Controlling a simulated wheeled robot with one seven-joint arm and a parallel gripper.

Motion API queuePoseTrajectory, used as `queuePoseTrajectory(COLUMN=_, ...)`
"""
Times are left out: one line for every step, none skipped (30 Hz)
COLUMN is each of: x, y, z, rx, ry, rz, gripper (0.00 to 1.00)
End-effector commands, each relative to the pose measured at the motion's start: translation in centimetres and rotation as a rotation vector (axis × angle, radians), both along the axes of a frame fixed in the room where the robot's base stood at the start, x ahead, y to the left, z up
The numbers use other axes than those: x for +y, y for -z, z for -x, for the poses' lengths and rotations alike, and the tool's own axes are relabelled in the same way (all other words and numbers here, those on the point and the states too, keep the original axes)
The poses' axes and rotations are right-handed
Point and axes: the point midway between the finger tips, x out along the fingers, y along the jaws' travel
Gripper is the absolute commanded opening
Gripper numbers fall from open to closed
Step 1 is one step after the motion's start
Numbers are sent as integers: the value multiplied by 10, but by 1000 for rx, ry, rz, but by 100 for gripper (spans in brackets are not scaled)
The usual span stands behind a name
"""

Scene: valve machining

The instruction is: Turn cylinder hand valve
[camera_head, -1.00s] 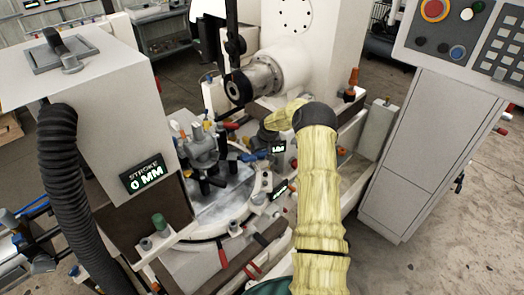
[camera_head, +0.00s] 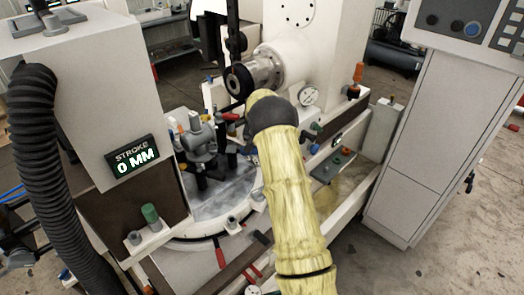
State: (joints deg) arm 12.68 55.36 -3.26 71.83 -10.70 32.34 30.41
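A grey metal fixture with dark cylindrical posts (camera_head: 200,146) stands upright on the round machine table (camera_head: 212,203). Small valves and levers with coloured handles sit around it, among them a red-handled lever (camera_head: 220,255) at the front and a red handle (camera_head: 231,116) behind. I cannot tell which of these is the cylinder hand valve. My arm, in a yellow sleeve, reaches up from the bottom edge, its dark joint just right of the fixture. My gripper is hidden behind the arm, so its fingers and any contact do not show.
A white spindle housing (camera_head: 285,65) stands behind the table. A white box with a display reading "STROKE 0 MM" (camera_head: 134,163) and a black ribbed hose (camera_head: 50,170) flank the left.

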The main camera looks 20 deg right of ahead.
Motion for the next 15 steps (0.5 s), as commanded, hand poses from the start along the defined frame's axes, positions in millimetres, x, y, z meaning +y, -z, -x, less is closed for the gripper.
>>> queuePoseTrajectory(x=2, y=2, z=-1, rx=-1, ry=28, rz=1, gripper=30)
queuePoseTrajectory(x=2, y=2, z=-1, rx=-1, ry=48, rz=2, gripper=30)
queuePoseTrajectory(x=2, y=2, z=-2, rx=-2, ry=70, rz=2, gripper=30)
queuePoseTrajectory(x=2, y=1, z=-2, rx=-2, ry=88, rz=2, gripper=30)
queuePoseTrajectory(x=3, y=1, z=-2, rx=-2, ry=103, rz=1, gripper=30)
queuePoseTrajectory(x=2, y=1, z=-2, rx=-2, ry=121, rz=0, gripper=30)
queuePoseTrajectory(x=2, y=1, z=-2, rx=-2, ry=133, rz=0, gripper=30)
queuePoseTrajectory(x=2, y=1, z=-2, rx=-1, ry=143, rz=0, gripper=30)
queuePoseTrajectory(x=3, y=0, z=-2, rx=-1, ry=155, rz=0, gripper=30)
queuePoseTrajectory(x=3, y=0, z=-2, rx=0, ry=162, rz=0, gripper=30)
queuePoseTrajectory(x=3, y=0, z=-2, rx=0, ry=169, rz=-1, gripper=30)
queuePoseTrajectory(x=3, y=0, z=-2, rx=-1, ry=175, rz=0, gripper=30)
queuePoseTrajectory(x=2, y=0, z=-2, rx=-1, ry=179, rz=0, gripper=30)
queuePoseTrajectory(x=2, y=0, z=-2, rx=-2, ry=181, rz=-1, gripper=30)
queuePoseTrajectory(x=2, y=-1, z=-2, rx=-2, ry=184, rz=-1, gripper=30)
